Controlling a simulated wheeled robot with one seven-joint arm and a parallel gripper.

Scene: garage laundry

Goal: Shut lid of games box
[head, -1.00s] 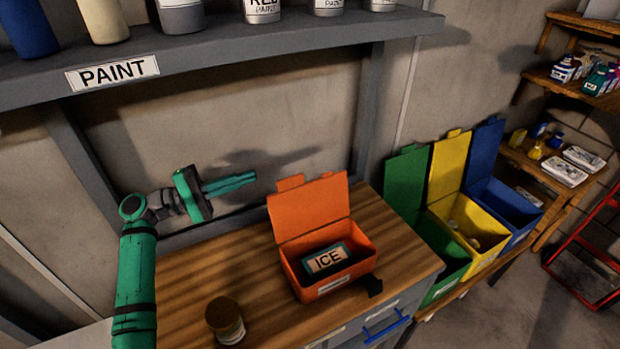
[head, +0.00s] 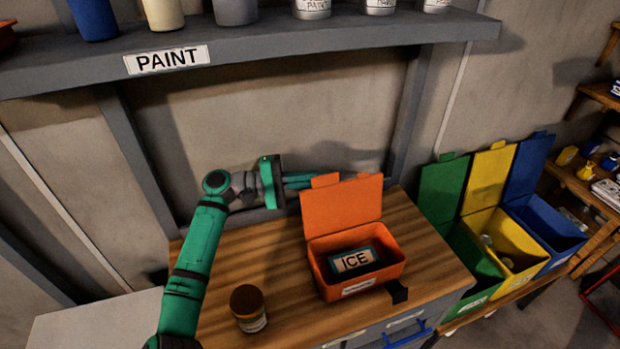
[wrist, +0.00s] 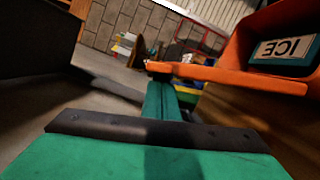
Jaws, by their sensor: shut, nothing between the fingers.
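An orange box (head: 322,276) stands on the wooden worktop, with a label on its front too small to read. Its orange lid (head: 342,208) stands open, upright at the back edge.
A brown jar (head: 249,308) stands on the worktop (head: 225,265) left of the box. A paint shelf (head: 270,47) hangs above my arm. Green, yellow and blue bins (head: 518,243) with open lids stand to the right. A dark item (head: 397,292) sits at the box's front right corner.

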